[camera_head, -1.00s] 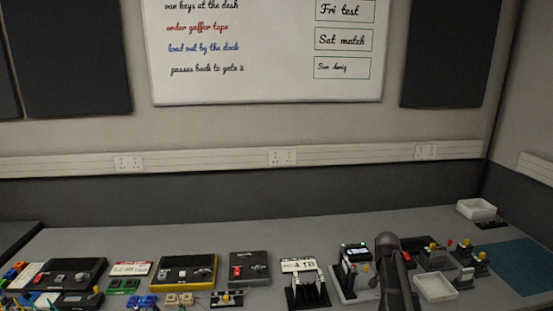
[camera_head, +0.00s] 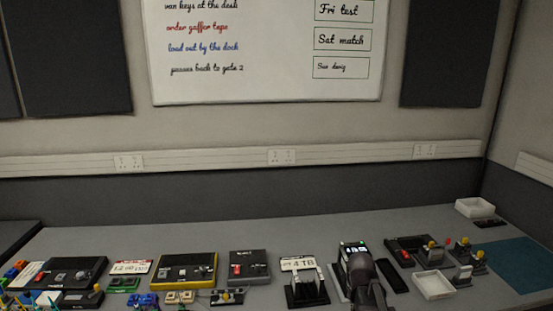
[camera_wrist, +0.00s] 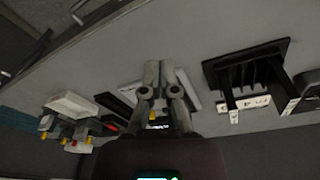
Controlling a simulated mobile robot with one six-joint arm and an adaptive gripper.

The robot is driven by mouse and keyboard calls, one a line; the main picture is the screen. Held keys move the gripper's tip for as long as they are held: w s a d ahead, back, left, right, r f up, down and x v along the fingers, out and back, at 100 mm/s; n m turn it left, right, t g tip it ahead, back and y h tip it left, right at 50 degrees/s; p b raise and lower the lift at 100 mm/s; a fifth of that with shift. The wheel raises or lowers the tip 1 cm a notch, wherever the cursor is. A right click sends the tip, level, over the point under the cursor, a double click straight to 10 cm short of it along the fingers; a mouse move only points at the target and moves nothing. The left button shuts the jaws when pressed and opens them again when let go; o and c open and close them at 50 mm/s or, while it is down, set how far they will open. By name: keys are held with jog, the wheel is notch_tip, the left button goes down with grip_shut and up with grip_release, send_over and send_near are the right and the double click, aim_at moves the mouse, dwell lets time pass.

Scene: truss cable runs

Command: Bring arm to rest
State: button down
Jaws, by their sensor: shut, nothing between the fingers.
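I cannot make out my fingertips there. In the wrist view my gripper (camera_wrist: 161,66) is shut, its grey fingers together with nothing held. It is over the grey desk (camera_wrist: 130,60). A black slotted rack (camera_wrist: 252,75) is to its right in that view, apart from the fingers.
In the head view, yellow-edged and black devices (camera_head: 248,267) line the desk's front. White trays (camera_head: 434,285) and small posts stand to the right, near a teal mat (camera_head: 522,262). The desk behind the devices is clear. A whiteboard (camera_head: 265,85) hangs on the wall.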

jog(key=s+a+n+g, duration=0.1)
jog(key=s+a+n, duration=0.2)
jog(key=s+a, duration=0.4)
jog(key=shift+s+y, duration=0.4)
jog(key=shift+s, duration=0.85)
jog(key=c, duration=1.4)
grip_release()
jog(key=shift+d, duration=0.1)
